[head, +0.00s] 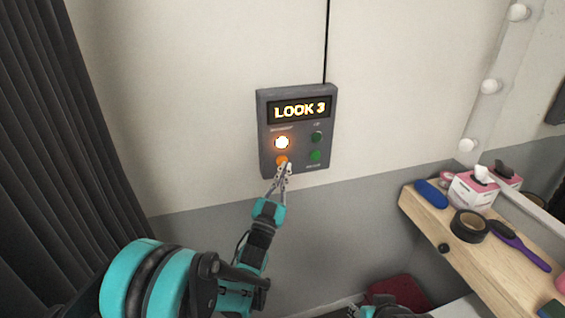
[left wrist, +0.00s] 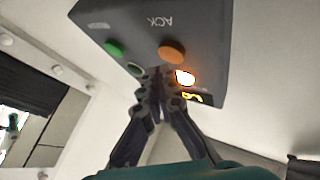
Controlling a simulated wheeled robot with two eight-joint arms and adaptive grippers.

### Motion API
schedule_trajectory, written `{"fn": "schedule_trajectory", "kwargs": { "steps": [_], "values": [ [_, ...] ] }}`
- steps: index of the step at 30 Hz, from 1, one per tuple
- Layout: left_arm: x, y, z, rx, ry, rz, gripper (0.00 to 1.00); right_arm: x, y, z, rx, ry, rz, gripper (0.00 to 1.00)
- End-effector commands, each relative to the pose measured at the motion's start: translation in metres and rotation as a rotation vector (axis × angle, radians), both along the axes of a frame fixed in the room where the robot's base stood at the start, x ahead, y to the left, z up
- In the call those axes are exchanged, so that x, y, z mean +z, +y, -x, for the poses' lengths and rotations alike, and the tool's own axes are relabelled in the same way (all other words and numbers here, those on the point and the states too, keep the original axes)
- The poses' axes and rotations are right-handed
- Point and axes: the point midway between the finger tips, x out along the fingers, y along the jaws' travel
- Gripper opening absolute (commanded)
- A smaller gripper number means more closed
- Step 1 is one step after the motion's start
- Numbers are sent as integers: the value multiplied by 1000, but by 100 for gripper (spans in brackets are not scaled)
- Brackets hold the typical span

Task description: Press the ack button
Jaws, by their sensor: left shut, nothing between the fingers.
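In the left wrist view the panel appears upside down, with the ACK label beside the orange button (left wrist: 172,51). My left gripper (head: 286,166) is shut and empty. In the head view its tips overlap the orange button's lower edge; in the left wrist view they show beside it, and contact cannot be told. My right gripper (head: 350,311) is barely visible at the bottom edge.
A green button (head: 316,155) and a dark green lamp (head: 317,137) are on the panel's right side. A wooden shelf (head: 455,262) at right holds a tissue box (head: 470,191), black tape (head: 468,226) and a purple brush (head: 525,250). A dark curtain (head: 50,150) hangs at left.

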Motion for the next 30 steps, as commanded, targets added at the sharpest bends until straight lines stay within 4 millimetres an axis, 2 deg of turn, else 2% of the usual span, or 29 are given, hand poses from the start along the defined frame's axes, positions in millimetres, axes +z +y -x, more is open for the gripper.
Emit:
{"fn": "schedule_trajectory", "kwargs": {
  "steps": [30],
  "values": [
    [0,3,-8,0,0,0,0,-3,0,0,0,0,0,40]
  ]
}}
